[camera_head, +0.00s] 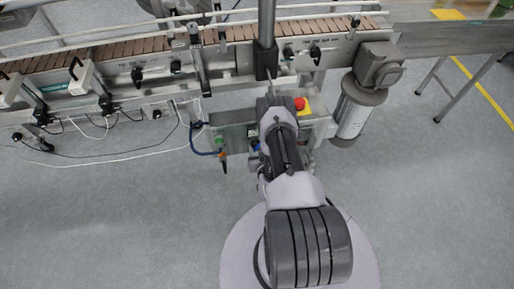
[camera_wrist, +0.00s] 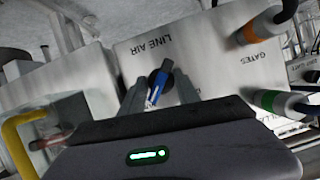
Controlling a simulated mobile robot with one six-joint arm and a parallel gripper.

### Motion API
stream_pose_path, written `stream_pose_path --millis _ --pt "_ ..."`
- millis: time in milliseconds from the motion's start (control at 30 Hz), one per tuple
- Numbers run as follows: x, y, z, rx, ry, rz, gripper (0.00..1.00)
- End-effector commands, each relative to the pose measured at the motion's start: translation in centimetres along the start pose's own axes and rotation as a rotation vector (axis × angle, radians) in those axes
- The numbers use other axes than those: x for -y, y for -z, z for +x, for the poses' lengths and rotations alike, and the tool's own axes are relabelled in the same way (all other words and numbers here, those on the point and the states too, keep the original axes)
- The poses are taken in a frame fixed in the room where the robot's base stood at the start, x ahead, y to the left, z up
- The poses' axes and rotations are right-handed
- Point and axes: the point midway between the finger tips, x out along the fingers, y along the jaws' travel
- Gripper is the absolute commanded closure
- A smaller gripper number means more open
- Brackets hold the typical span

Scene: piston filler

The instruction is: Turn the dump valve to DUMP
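A blue lever (camera_wrist: 160,80) stands on a dark round mount on a grey metal box face (camera_wrist: 205,70). The label beside it reads LINE AIR, upside down in the wrist view. It appears to be the dump valve's handle; no DUMP marking is legible. My gripper (camera_wrist: 160,92) is around the lever, one finger on each side. The fingers look open, with a gap to the lever; contact is not clear. In the head view my arm covers the gripper and most of the valve.
Green and orange-collared fittings with dark hoses (camera_wrist: 262,24) sit on the box beside a GATES label. A yellow bent bar (camera_wrist: 18,135) is at left in the wrist view. A red stop button (camera_head: 299,104) is right of my arm, below the conveyor (camera_head: 150,45). Floor is clear in front.

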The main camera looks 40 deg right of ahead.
Motion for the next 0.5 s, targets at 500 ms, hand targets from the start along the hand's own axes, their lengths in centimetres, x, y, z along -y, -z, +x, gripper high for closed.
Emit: stream_pose_path --millis 500 --pt "0.09 0.21 0.02 -0.003 -0.01 -0.029 1.0"
